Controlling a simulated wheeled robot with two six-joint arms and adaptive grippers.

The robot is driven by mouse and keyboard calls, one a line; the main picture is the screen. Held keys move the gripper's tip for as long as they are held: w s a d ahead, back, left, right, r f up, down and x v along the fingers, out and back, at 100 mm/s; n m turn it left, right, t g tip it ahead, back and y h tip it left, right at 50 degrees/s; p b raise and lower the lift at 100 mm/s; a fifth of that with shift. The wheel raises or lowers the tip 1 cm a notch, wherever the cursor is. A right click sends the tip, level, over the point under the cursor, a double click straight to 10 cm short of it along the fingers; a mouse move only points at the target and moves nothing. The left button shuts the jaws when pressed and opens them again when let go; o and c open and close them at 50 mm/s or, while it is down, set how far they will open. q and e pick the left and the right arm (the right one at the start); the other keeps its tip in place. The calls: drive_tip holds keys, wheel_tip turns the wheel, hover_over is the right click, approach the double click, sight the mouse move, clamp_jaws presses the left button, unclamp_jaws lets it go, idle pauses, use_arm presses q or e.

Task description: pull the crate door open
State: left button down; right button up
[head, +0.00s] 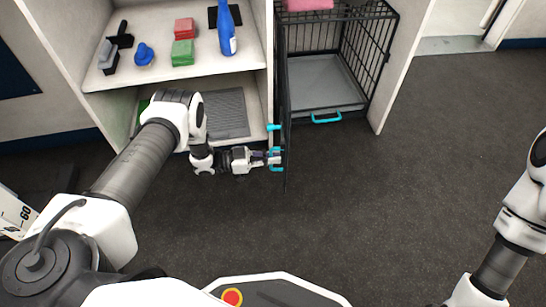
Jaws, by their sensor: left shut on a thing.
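The black wire crate (378,55) stands in a white bay, with a grey floor tray (320,83) inside. Its crate door (287,150) stands swung out toward me, seen almost edge-on at the left side of the opening. A cyan handle (275,168) sticks out from the door's left face. My left gripper (268,159) reaches it from the left and is shut on it. The fingertips partly hide the handle. My right arm shows at the right edge, but its gripper is out of the picture.
A cyan pull (327,119) sits at the crate's front bottom edge. Left of the crate, a white shelf (200,74) holds a blue bottle (227,30), red and green blocks (183,42) and dark tools. The dark floor (400,200) before the crate is clear.

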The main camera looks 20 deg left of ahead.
use_arm(q)
drive_tip(key=shift+s+f, duration=0.1)
drive_tip(key=c, duration=1.2)
unclamp_jaws()
drive_tip(key=v, duration=1.2)
drive_tip(key=shift+d, duration=0.1)
